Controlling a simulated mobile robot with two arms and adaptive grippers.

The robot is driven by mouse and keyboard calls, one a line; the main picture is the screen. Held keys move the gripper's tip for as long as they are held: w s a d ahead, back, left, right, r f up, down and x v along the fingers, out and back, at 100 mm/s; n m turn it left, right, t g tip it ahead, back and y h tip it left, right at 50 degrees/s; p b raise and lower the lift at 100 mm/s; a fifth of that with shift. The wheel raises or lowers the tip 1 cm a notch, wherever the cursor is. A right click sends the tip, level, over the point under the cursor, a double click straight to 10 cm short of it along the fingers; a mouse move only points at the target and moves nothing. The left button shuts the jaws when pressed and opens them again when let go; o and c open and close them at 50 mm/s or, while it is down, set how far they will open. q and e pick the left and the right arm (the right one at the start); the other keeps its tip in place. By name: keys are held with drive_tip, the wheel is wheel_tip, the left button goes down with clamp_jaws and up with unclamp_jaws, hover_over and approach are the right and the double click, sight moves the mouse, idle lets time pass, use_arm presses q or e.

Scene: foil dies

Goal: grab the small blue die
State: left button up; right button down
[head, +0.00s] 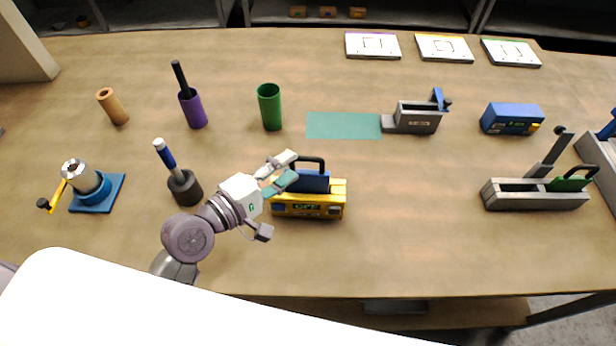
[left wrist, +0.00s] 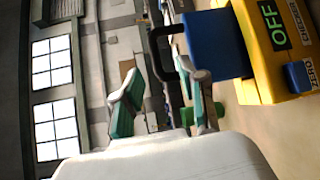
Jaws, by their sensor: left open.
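A small blue block (head: 314,182) with a black loop handle (head: 309,161) stands upright in a yellow box (head: 337,206); it looks like the blue die. My left gripper (head: 284,169) is open, its fingertips just left of the handle and close to it. In the left wrist view the blue block (left wrist: 217,45) and yellow box (left wrist: 252,50) lie at upper right. The handle (left wrist: 158,62) shows beyond the open fingers of my left gripper (left wrist: 163,98), partly behind the right finger. Whether a finger touches the handle cannot be told. My right gripper is not in view.
Behind the yellow box are a green cup (head: 270,107) and a flat teal mat (head: 344,125). A dark holder (head: 185,188) stands left of my left arm. Grey fixtures (head: 416,118) (head: 530,195) and a blue box (head: 511,118) stand to the right. The table right of the yellow box is clear.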

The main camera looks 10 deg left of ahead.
sight(304, 161)
use_arm(q)
drive_tip(key=x, duration=0.1)
drive_tip(key=p+x, duration=0.2)
drive_tip(key=x, duration=0.1)
drive_tip(key=shift+s+d+r, duration=0.1)
drive_tip(key=shift+d+r, duration=0.1)
drive_tip(key=shift+d, duration=0.2)
drive_tip(key=shift+w+d+f, duration=0.2)
drive_tip(key=shift+w+d, duration=0.05)
drive_tip(key=shift+w, duration=0.1)
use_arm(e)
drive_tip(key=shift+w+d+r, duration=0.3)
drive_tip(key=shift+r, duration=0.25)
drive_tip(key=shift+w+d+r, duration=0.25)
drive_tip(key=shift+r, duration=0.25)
use_arm(q)
drive_tip(key=shift+s+a, duration=0.1)
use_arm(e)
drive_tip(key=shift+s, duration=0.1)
use_arm(q)
clamp_jaws()
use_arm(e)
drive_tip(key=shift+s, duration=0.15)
use_arm(q)
drive_tip(key=shift+r, duration=0.1)
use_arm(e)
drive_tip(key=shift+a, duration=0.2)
